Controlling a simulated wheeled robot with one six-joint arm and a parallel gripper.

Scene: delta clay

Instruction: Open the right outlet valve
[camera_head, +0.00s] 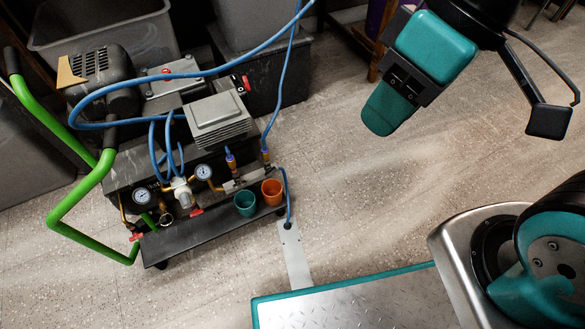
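A portable compressor (190,140) stands at the left, with a front row of brass fittings and two round gauges. A red lever (196,212) sits below the right gauge (203,172). Another red lever (136,237) sits below the left gauge (142,196). I cannot tell for certain which fitting is the right outlet valve, nor whether it is open or closed. My gripper (468,115) is at the upper right, well apart from the compressor. Its parts are spread with bare floor between them, and it holds nothing.
A green handle (75,228) juts left. Grey bins (105,35) stand behind. The floor (370,190) to its right is clear.

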